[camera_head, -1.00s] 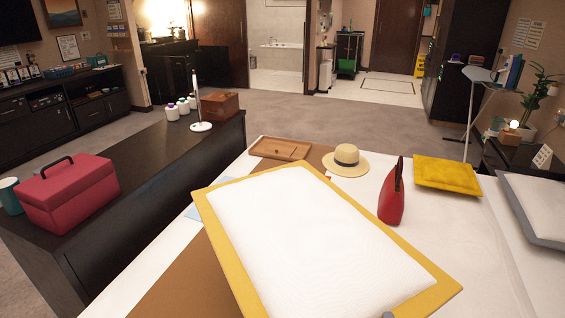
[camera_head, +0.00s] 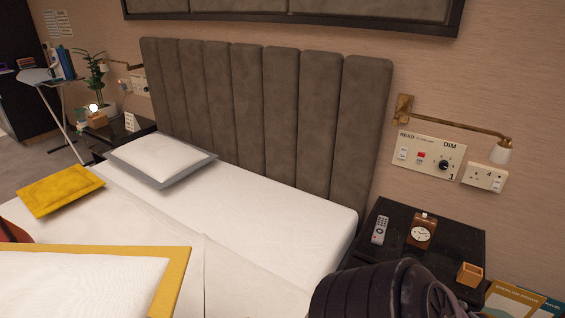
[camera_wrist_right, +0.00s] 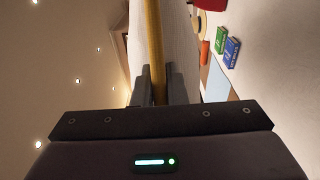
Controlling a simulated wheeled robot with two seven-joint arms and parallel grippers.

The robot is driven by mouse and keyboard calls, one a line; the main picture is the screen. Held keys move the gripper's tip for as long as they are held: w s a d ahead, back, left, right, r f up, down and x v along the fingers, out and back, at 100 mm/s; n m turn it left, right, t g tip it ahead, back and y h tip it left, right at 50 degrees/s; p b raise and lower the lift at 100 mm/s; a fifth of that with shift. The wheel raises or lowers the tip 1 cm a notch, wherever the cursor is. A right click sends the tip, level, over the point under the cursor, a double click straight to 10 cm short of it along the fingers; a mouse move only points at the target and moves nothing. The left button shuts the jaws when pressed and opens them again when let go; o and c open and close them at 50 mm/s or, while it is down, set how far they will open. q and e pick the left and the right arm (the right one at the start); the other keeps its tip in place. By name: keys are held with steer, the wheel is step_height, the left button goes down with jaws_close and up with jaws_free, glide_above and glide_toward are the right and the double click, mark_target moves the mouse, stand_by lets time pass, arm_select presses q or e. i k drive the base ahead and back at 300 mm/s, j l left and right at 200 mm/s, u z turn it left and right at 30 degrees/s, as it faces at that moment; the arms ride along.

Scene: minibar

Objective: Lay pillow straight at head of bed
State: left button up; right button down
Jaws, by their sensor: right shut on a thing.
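A white pillow with a yellow border (camera_head: 92,282) is at the lower left of the head view, in front of the bed. In the right wrist view its yellow edge (camera_wrist_right: 154,40) runs upright between the fingers of my right gripper (camera_wrist_right: 158,88), which is shut on it. The bed (camera_head: 265,238) has a white sheet and a tall padded headboard (camera_head: 262,110). A white pillow with a grey border (camera_head: 163,156) lies at the far left of the headboard. My left gripper is not in view.
A yellow cushion (camera_head: 58,190) lies on the bed at left. The sheet along the headboard's right part is bare. A wall lamp (camera_head: 455,125) sticks out above.

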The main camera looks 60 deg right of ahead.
mark_target(282, 234)
steer(key=k+l+z, duration=0.15)
steer(key=l+z, duration=0.25)
steer(key=l, duration=0.5)
steer(key=l+z, duration=0.45)
steer(key=l, duration=1)
